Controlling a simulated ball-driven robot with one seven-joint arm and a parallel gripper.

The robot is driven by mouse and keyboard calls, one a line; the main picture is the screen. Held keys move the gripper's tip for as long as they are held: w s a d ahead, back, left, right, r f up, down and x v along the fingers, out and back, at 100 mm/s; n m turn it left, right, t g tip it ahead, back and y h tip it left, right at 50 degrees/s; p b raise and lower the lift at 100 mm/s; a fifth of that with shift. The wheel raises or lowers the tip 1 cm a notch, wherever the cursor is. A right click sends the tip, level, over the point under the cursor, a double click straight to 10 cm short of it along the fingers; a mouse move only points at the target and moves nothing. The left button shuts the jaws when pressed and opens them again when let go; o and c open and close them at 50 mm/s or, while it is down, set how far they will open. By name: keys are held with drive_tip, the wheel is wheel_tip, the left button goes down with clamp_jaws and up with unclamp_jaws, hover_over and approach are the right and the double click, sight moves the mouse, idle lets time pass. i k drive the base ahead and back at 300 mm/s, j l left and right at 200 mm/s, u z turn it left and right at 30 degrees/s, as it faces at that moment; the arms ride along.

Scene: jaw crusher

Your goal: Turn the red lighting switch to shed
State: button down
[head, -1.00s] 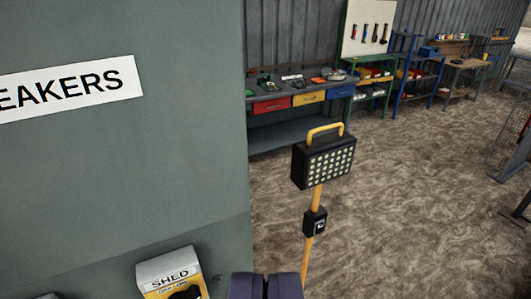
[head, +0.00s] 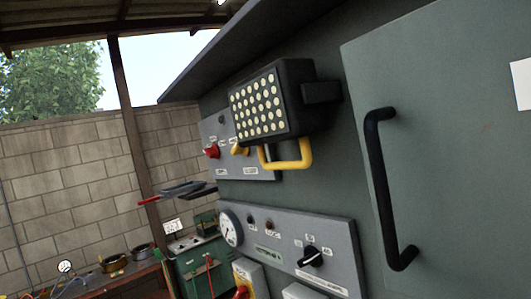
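A red rotary switch (head: 211,151) sits on the upper grey panel (head: 262,172), left of a yellow switch (head: 240,149). Its labels are too small to read, so I cannot tell whether it is the lighting switch or where it points. A second red knob (head: 241,293) shows at the bottom edge, on a yellow-fronted box (head: 250,272), and is partly cut off. My gripper does not show in this view.
A black work lamp (head: 262,103) with a yellow handle juts out and partly covers the upper panel. A lower panel (head: 340,240) carries a gauge (head: 230,228) and a black knob (head: 311,257). A door handle (head: 386,190) sticks out at right. A bench (head: 140,280) stands at lower left.

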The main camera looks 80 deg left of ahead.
sight(214, 152)
drive_tip(key=u, duration=2.05)
drive_tip(key=i+u, duration=0.2)
drive_tip(key=i, duration=1.25)
